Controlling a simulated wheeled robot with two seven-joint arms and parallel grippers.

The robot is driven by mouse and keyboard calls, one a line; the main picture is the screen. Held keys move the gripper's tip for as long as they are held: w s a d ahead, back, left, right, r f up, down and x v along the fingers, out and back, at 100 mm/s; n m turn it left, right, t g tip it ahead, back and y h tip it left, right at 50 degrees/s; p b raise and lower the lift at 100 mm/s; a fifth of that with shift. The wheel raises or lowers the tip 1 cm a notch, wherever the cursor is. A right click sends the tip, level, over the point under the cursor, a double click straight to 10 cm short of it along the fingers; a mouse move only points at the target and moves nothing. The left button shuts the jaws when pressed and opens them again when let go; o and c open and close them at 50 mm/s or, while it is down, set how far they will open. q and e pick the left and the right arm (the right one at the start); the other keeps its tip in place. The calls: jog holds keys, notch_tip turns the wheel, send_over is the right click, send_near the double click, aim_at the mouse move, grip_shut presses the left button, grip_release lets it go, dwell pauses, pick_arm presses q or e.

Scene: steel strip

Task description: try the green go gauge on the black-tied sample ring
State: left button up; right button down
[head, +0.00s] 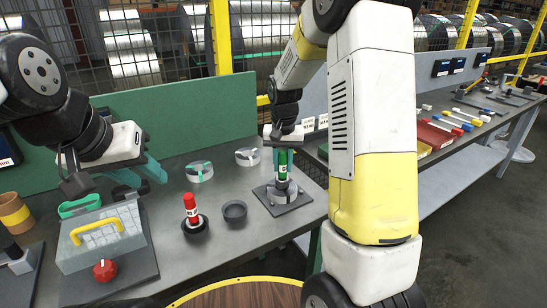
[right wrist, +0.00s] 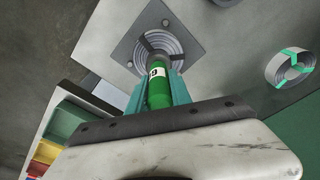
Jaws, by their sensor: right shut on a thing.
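My right gripper (head: 282,150) is shut on the green go gauge (head: 283,168) and holds it upright over the black-tied sample ring (head: 281,194). In the right wrist view the gauge (right wrist: 158,88) points at the ring (right wrist: 165,40), a coiled grey steel ring with dark ties on a square plate (right wrist: 128,52). The gauge's lower end is at or just above the bore; I cannot tell whether it has entered. My left gripper (head: 152,172) hangs above the table at left, away from the ring; its finger gap is unclear.
A red gauge (head: 191,207) stands in a dark holder, beside an empty dark cup (head: 235,211). Two other rings lie behind: one green-tied (head: 199,171), one further right (head: 247,156). A box with a yellow handle (head: 97,232) stands at left. A green panel (head: 160,118) backs the table.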

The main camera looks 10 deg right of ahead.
aim_at(283, 151)
jog(key=shift+f, duration=0.35)
dwell(1.5)
jog(key=shift+r, duration=3.5)
